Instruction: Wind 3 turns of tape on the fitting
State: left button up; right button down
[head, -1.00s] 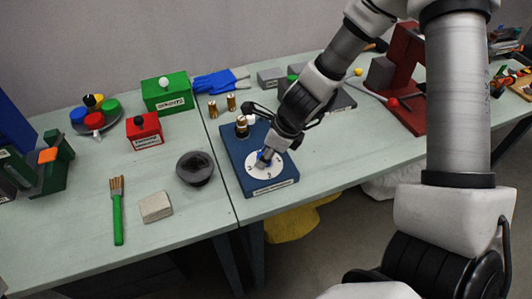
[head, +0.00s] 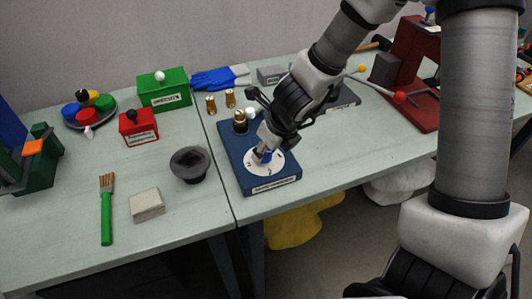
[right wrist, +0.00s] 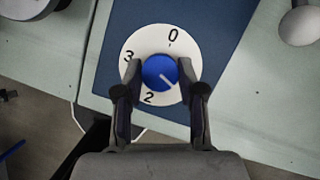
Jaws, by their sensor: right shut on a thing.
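A brass fitting (head: 240,122) stands upright at the back of a blue base (head: 232,141), with a white thing beside it. At the front of the base is a white dial (head: 277,166) with a blue knob (right wrist: 160,71). My right gripper (right wrist: 158,73) is shut on the knob, one finger on each side. The dial shows 0, 3 and 2; its right part is partly hidden by a finger. The white mark on the knob points to the lower right in the right wrist view. My left gripper is not in view.
Two brass fittings (head: 220,101) stand behind the base. A dark bowl (head: 190,165), a pale block (head: 146,204) and a green-handled brush (head: 107,215) lie to the left. A red press (head: 412,70) stands at the right.

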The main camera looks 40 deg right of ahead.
jog(key=shift+f+m, duration=0.25)
jog(key=shift+m, duration=0.35)
jog(key=shift+a+r+m+h, duration=0.1)
jog(key=shift+r+m+h, duration=0.1)
jog(key=shift+m+h, duration=0.15)
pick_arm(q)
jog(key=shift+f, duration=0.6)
